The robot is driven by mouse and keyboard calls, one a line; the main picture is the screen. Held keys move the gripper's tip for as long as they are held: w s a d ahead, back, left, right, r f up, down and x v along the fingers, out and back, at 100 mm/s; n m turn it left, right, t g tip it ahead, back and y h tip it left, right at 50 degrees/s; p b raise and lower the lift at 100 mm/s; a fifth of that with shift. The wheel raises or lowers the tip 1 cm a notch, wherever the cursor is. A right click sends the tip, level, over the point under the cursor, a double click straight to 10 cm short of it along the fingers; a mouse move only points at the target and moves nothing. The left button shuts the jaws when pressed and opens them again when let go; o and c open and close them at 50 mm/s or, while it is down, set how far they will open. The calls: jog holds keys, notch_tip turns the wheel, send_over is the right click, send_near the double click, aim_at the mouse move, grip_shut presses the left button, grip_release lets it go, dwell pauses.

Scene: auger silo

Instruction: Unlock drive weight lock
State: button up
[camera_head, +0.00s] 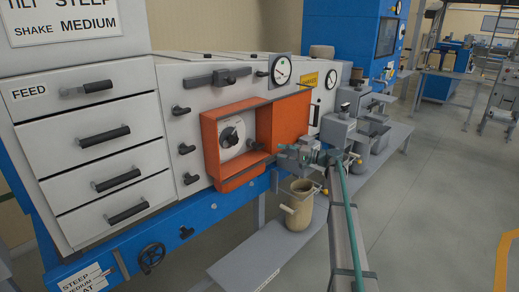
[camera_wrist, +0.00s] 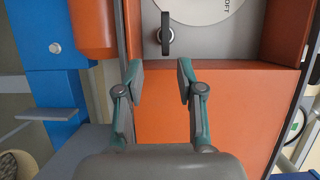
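An orange open-fronted box (camera_head: 235,110) is on the white cabinet. Inside it, a white round dial plate (camera_head: 231,140) has a dark knob. Beside the dial is a small dark grey lever (camera_head: 255,146), which also shows in the wrist view (camera_wrist: 167,30) on a grey panel near the plate's edge. No label reading drive weight lock is legible, so I cannot tell for certain that this lever is it. My gripper (camera_wrist: 158,78) is open and empty in the wrist view. Its fingertips point toward the lever but stay apart from it. In the head view, it (camera_head: 282,155) is at the box's lower right.
The box's orange walls (camera_wrist: 235,115) lie close around the gripper. Several black cabinet handles (camera_head: 186,148) are left of the box. A blue rail (camera_head: 130,230) runs below. A beige container (camera_head: 299,205) stands on the low grey shelf under my arm.

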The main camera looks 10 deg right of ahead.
aim_at(262, 147)
jog(key=x, duration=0.3)
jog(key=p+x, duration=0.1)
jog(key=x, duration=0.3)
jog(key=p+x, duration=0.1)
jog(key=x, duration=0.3)
jog(key=shift+s+a+r, duration=0.1)
jog(key=shift+s+r, duration=0.1)
jog(key=shift+r, duration=0.2)
jog(key=shift+c, duration=0.3)
grip_shut()
